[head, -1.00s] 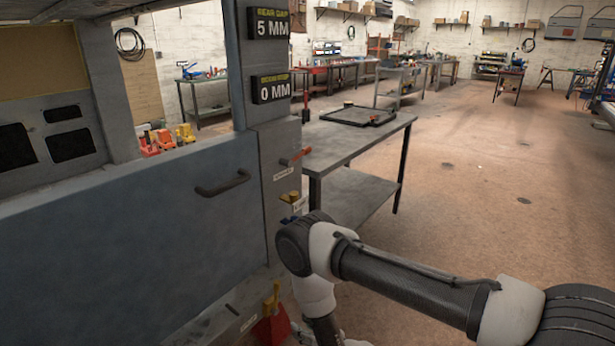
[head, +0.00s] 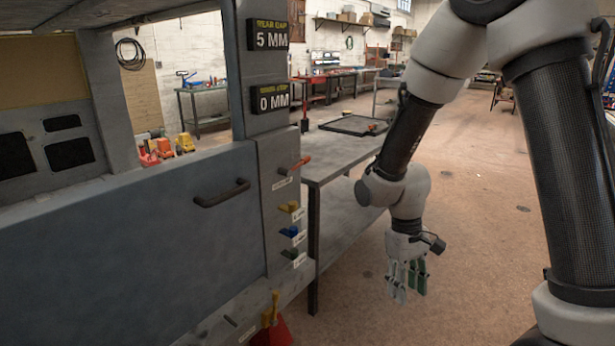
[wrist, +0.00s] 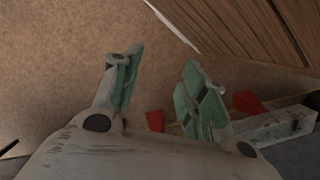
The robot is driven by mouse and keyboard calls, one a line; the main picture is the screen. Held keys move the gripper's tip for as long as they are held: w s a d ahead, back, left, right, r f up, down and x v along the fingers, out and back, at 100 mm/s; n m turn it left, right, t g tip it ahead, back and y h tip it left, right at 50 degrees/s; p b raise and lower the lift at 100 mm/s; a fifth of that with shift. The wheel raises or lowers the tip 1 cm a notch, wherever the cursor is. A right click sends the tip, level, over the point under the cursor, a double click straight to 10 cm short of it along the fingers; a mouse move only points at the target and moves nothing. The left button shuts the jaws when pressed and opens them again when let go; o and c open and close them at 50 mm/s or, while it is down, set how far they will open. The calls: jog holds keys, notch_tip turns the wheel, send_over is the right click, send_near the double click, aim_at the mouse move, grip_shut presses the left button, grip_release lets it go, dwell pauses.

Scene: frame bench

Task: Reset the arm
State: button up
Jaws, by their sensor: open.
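My gripper (head: 408,280) hangs fingers-down over the bare floor in the head view, to the right of the grey door frame bench and in front of the grey side table. Its green-padded fingers are apart, with nothing between them. In the wrist view my gripper (wrist: 160,85) also shows as open and empty, with brown floor behind the fingers. My arm is raised and folded at the right of the head view, the wrist pointing down.
The blue-grey door (head: 130,235) with a dark handle (head: 222,193) fills the left. Coloured levers (head: 290,207) line its post, below two gap displays (head: 270,66). The side table (head: 340,155) holds a black frame. A red object (head: 272,334) is low down. Floor at right is open.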

jog(key=s+d+r+m+t, duration=0.1)
jog(key=s+d+r+t, duration=0.1)
jog(key=r, duration=0.6)
jog(key=s+d+r+m+t, duration=0.2)
jog(key=s+d+r, duration=0.3)
jog(key=d+r, duration=0.2)
jog(key=s+d+r+m+t+y, duration=0.1)
jog(key=s+d+r+t, duration=0.2)
jog(key=r, duration=0.7)
jog(key=shift+s+d+m, duration=0.4)
jog(key=shift+s+d, duration=0.25)
jog(key=shift+d, duration=0.35)
